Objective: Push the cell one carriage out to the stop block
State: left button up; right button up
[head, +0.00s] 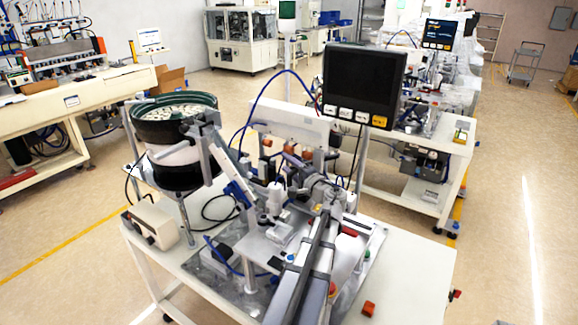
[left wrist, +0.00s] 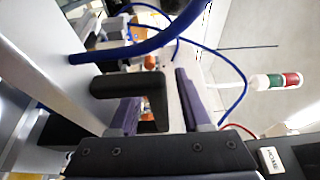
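My left gripper (head: 291,162) is over the middle of the cell one bench, its dark purple fingers reaching in among the fixtures. In the left wrist view, the fingers (left wrist: 160,98) are apart. A black bracket-shaped handle (left wrist: 125,87) reaches between them; a gap shows between it and the right finger. I cannot tell whether it touches the left finger. In the head view my arm and gripper largely hide this handle. I cannot clearly tell the carriage or the stop block from the surrounding fixtures. My right gripper is not in view.
The bowl feeder (head: 175,135) stands at the bench's left. A monitor (head: 362,82) rises behind my wrist. A blue cable (left wrist: 140,45) crosses close to the handle. A red-orange block (head: 368,308) lies at the front of the white tabletop (head: 415,275), whose right part is clear.

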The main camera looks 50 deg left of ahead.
aim_at(297, 172)
pick_arm(q)
jog(key=shift+d, duration=0.25)
jog(key=d, duration=0.5)
jog(key=s+d, duration=0.1)
jog(key=d, duration=0.1)
jog(key=shift+d, duration=0.25)
jog(key=shift+d, duration=0.1)
